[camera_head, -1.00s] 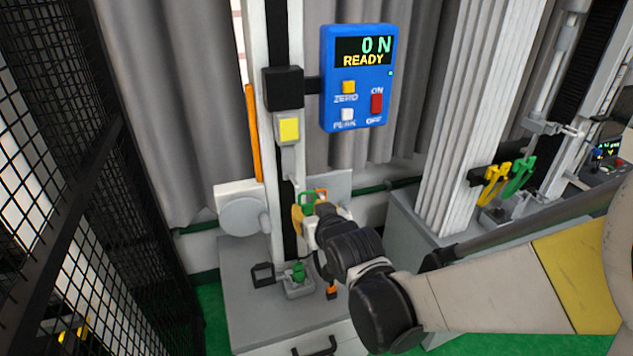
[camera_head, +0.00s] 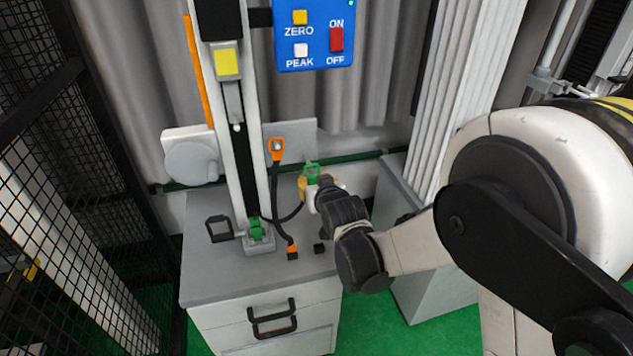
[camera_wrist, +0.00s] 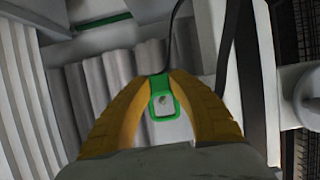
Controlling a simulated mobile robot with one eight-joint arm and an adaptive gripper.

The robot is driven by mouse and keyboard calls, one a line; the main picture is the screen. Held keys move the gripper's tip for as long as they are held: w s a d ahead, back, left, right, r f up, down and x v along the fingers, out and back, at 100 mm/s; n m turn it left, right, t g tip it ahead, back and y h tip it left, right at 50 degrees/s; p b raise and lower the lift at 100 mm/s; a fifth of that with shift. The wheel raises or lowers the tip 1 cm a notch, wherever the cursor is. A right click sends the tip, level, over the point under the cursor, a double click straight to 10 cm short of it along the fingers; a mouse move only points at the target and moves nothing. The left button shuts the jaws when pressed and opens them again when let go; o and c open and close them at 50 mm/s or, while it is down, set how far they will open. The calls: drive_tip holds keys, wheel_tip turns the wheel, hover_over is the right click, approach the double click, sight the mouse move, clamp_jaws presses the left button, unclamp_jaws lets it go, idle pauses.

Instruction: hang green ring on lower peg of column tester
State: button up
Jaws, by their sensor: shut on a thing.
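The green ring (camera_head: 312,170) is a small rounded square loop. My gripper (camera_head: 309,181) has yellow fingers and is shut on it. In the wrist view the ring (camera_wrist: 163,104) hangs between the fingertips with its hole facing the camera. The column tester (camera_head: 241,165) stands left of my gripper, with a dark slot down its front. A grey head with a yellow label (camera_head: 228,62) sits high on it. A green piece (camera_head: 256,228) sits at its foot. I cannot make out the lower peg for certain. The ring is apart from the column, to its right.
An orange ring-shaped tag (camera_head: 277,148) hangs on the pale plate behind, with a black cable running down to an orange-ended plug (camera_head: 292,252). A black bracket (camera_head: 219,229) stands left of the foot. A black mesh fence (camera_head: 75,160) closes the left side. The grey cabinet top's front is mostly clear.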

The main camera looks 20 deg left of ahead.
drive_tip(key=shift+w+a+f, duration=0.1)
drive_tip(key=shift+w+a, duration=0.3)
drive_tip(key=shift+w, duration=0.35)
drive_tip(key=shift+w+a+f, duration=0.1)
drive_tip(key=shift+w+a, duration=0.25)
drive_tip(key=shift+w, duration=0.35)
drive_tip(key=shift+w+a+f+b, duration=0.3)
drive_tip(key=shift+w+f+b, duration=0.05)
drive_tip(key=shift+w, duration=0.15)
drive_tip(key=o, duration=0.8)
